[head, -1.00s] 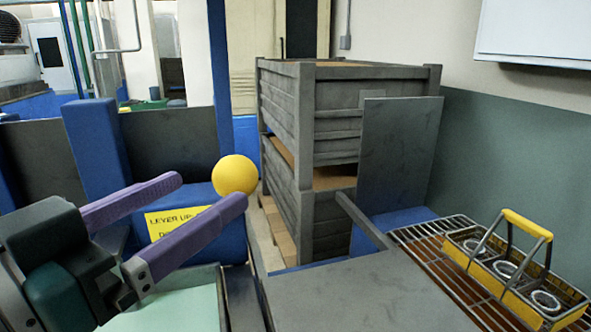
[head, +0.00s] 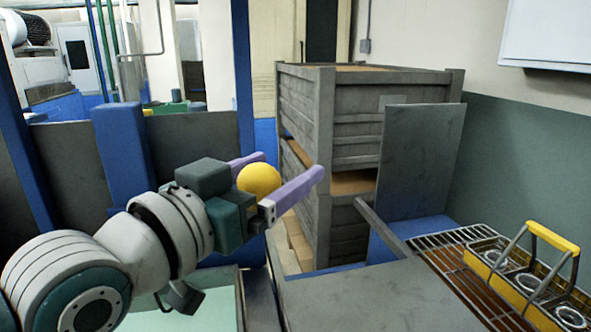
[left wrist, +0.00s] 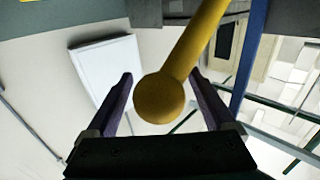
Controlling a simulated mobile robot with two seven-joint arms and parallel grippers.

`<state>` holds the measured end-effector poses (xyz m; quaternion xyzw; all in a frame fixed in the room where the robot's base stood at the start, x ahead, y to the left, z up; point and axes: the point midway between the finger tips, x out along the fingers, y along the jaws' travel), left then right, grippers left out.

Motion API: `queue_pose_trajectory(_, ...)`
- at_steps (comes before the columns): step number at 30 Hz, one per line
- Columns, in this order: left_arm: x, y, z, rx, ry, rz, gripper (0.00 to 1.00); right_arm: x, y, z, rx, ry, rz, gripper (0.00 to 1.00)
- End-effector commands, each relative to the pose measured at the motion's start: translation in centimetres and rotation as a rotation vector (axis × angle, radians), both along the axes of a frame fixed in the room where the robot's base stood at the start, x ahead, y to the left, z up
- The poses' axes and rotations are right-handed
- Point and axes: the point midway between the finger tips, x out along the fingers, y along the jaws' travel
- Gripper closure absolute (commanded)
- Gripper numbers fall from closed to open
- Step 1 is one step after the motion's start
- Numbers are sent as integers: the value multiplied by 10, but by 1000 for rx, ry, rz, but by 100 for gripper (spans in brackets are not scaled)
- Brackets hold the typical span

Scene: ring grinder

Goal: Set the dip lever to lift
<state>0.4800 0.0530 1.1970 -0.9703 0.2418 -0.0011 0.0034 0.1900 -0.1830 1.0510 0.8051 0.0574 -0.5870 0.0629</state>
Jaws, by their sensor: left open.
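The dip lever ends in a yellow ball knob (head: 259,180), which shows in the head view in front of the grey crates. In the left wrist view the knob (left wrist: 159,98) sits between the two purple fingers, with its yellow shaft running up and to the right. My left gripper (head: 284,172) is open, its fingers on either side of the knob. The wrist view shows a gap between the knob and each finger (left wrist: 168,103). In the head view my left arm hides the lever's lower part and its label. My right gripper is not in view.
Stacked grey crates (head: 355,110) stand behind the knob, and an upright grey panel (head: 423,160) is to their right. A yellow carrier with rings (head: 520,275) stands on a wire rack (head: 445,243) at right. A flat grey surface (head: 365,300) lies in front.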

Motion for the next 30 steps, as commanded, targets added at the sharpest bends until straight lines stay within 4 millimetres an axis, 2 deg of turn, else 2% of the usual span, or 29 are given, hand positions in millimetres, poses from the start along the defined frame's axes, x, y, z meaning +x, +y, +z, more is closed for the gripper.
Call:
queue_pose_trajectory(2, 0, 0, 0, 0, 0, 0, 12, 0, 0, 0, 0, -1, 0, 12)
queue_pose_trajectory(25, 0, 1, 0, 0, 1, 1, 99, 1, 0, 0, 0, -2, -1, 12)
queue_pose_trajectory(30, 0, 1, 0, 0, 1, 1, 100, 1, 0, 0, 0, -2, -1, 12)
